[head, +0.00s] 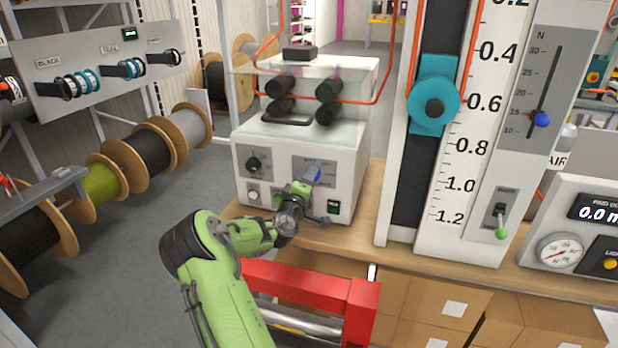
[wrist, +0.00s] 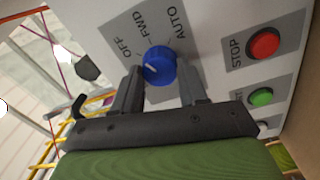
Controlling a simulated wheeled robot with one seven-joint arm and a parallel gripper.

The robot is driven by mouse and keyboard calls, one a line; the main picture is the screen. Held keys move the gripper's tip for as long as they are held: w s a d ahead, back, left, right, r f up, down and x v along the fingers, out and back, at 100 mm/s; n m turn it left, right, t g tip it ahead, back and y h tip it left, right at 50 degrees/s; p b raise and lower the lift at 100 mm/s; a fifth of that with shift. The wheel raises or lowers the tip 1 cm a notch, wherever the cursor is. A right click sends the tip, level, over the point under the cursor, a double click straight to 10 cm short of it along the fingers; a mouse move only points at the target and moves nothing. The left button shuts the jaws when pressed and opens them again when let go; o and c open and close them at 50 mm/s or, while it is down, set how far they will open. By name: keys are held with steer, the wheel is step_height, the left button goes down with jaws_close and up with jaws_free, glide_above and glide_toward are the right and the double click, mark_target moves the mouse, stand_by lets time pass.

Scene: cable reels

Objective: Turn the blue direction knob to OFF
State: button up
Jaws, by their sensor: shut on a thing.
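The blue direction knob (wrist: 158,62) sits on the white machine's front panel in the wrist view, below the printed words OFF, FWD and AUTO. A white mark on its face points toward the picture's left, on the OFF side. I cannot tell whether it lines up exactly with OFF. My gripper (wrist: 159,80) is shut on the knob, with one dark finger on each side. In the head view the knob (head: 313,174) shows partly beyond my gripper (head: 307,184), which reaches the panel from the front.
A red STOP button (wrist: 264,43) and a green button (wrist: 261,97) lie right of the knob in the wrist view. A black knob (head: 254,164) is on the same machine (head: 243,185). A red frame (head: 350,297) stands below my arm. The tall scale (head: 470,150) is to the right.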

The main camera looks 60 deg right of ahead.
steer(key=shift+n+p, duration=1)
steer(key=shift+n, duration=1)
steer(key=o, duration=1.1)
steer(key=shift+c, duration=0.2)
steer(key=s+a+b, duration=0.2)
steer(key=a, duration=1.3)
steer(key=shift+s+a+f+b, duration=0.25)
steer(key=shift+a+f+b, duration=0.05)
steer(key=shift+f+b, duration=0.1)
